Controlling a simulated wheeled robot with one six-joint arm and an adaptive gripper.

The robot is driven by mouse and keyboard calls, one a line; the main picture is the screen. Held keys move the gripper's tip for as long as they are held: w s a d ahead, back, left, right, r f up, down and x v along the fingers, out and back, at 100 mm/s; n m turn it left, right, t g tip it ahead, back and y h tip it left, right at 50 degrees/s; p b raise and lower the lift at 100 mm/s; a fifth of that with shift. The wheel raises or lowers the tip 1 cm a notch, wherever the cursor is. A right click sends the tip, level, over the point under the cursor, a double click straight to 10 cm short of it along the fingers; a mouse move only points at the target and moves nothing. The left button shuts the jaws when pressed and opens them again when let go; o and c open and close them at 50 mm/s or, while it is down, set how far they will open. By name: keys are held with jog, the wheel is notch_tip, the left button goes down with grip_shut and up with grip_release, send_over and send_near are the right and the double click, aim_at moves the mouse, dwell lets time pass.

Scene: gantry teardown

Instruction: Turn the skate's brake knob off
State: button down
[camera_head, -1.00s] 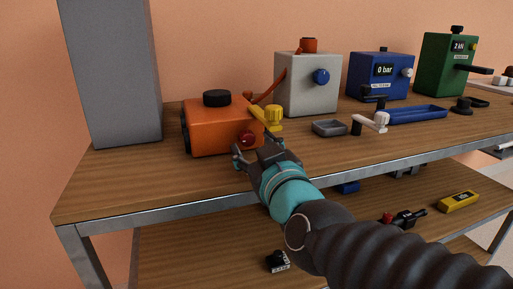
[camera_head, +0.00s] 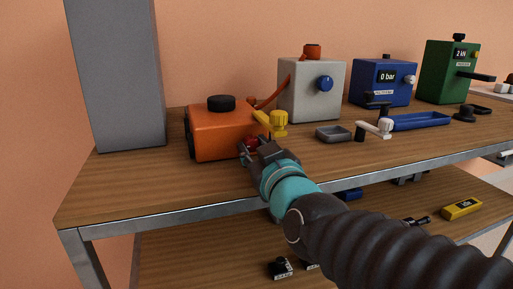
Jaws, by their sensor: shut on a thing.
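The orange skate (camera_head: 216,133) stands on the wooden table top, with a black round cap (camera_head: 221,103) on top. Its red brake knob (camera_head: 250,138) is on the front face, near the lower right, and is now mostly hidden by my gripper. My gripper (camera_head: 247,148) is at the knob and shut on it, reaching in from the lower right. The fingertips are small and partly hidden, so the knob's turn position cannot be read.
A yellow-knobbed part (camera_head: 277,122) sits right beside the skate, close to my gripper. A grey column (camera_head: 118,80) stands at left. The front table strip is clear.

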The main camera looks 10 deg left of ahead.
jog(key=shift+w+r, duration=0.1)
jog(key=shift+r, duration=0.1)
jog(key=shift+a+m, duration=0.1)
jog(key=shift+m, duration=0.3)
jog(key=shift+m+b, duration=0.9)
jog(key=shift+b, duration=0.05)
jog(key=m+b, duration=0.3)
jog(key=m, duration=0.3)
jog(key=m+b, duration=0.1)
jog(key=m, duration=0.3)
jog(key=shift+r+m, duration=0.1)
jog(key=shift+m, duration=0.3)
jog(key=m+b, duration=0.1)
jog(key=m, duration=0.3)
jog(key=shift+m+b, duration=0.3)
